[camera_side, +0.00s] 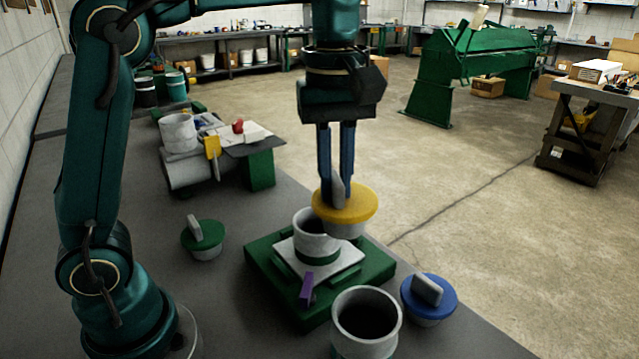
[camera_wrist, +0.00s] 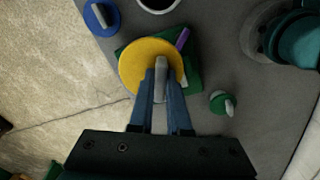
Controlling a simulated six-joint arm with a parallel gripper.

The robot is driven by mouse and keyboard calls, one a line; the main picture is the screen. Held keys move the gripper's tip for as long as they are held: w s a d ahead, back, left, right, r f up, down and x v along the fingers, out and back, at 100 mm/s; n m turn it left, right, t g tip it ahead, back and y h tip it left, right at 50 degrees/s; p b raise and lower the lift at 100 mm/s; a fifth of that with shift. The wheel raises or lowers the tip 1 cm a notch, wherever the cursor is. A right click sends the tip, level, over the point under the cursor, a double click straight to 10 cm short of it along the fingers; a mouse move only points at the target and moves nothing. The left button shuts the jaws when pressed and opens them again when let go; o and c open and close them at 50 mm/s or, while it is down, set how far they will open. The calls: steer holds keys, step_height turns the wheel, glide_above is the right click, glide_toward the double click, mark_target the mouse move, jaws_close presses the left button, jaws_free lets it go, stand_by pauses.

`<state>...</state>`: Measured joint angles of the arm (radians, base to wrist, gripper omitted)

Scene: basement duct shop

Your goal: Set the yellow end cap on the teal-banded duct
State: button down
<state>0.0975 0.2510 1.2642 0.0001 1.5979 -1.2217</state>
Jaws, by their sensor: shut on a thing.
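The yellow end cap (camera_side: 362,203) has a grey upright handle and a pale lower plug. My gripper (camera_side: 336,200) is shut on the handle; in the wrist view, my fingers (camera_wrist: 160,95) pinch it over the yellow disc (camera_wrist: 137,62). The pale open duct (camera_side: 309,238) with a teal-green band low down stands upright on a white plate in a green base (camera_side: 270,278). In the side view, the cap overlaps the duct's right rim, off-centre, with the left part of the mouth uncovered. Whether they touch is unclear. The cap hides the duct in the wrist view.
A purple tab (camera_side: 307,288) rises from the base's front. A blue cap (camera_side: 442,310) and an open pale duct (camera_side: 341,345) stand at the front right. A green cap (camera_side: 208,242) lies left. A bench fixture (camera_side: 183,172) stands farther back. Bare grey bench lies between.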

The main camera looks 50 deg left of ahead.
steer(key=s+d+f+m, duration=0.1)
steer(key=s+d+m, duration=0.3)
steer(key=d, duration=0.5)
steer(key=shift+d+f, duration=0.15)
steer(key=shift+f, duration=1.35)
steer(key=shift+d+f, duration=0.1)
steer(key=shift+f, duration=1.35)
steer(key=shift+f, duration=0.6)
steer(key=c, duration=1.2)
jaws_free()
steer(key=shift+o, duration=0.2)
step_height(320, 180, up, 11)
